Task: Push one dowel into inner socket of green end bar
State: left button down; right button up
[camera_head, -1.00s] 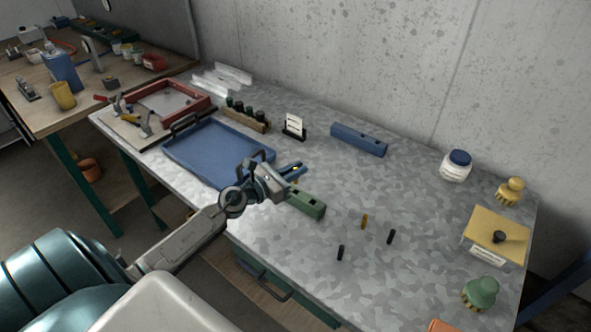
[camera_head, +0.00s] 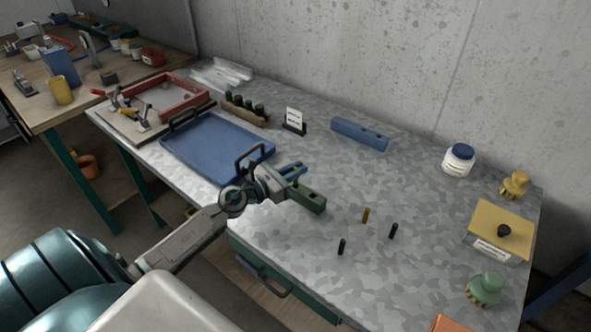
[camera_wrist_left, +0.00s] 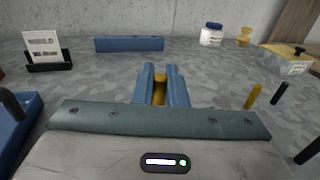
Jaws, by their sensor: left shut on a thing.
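The green end bar (camera_head: 311,202) lies on the grey mottled bench, with dark socket openings in its top. My left gripper (camera_head: 297,169) is over its left part, blue fingers shut on a yellow dowel. The yellow dowel (camera_wrist_left: 160,91) shows upright between the fingers (camera_wrist_left: 161,80) in the left wrist view. The gripper body hides the bar there, and I cannot tell how deep the dowel's lower end sits. Another yellow dowel (camera_head: 366,215) and two black dowels (camera_head: 393,231) (camera_head: 342,247) stand loose to the right. My right gripper is not in view.
A blue bar (camera_head: 360,134) lies further back. A blue tray (camera_head: 185,156) is left of my gripper, its handle close to it. A small sign (camera_head: 294,120), a white jar (camera_head: 459,159) and a yellow-topped box (camera_head: 487,224) stand around.

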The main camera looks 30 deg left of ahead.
aim_at(295, 183)
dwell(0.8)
pick_arm(q)
jog(key=shift+f+b, duration=0.8)
jog(key=shift+f, duration=0.05)
jog(key=shift+f+b, duration=1.1)
jog(key=shift+f, duration=0.05)
jog(key=c, duration=1.4)
grip_release()
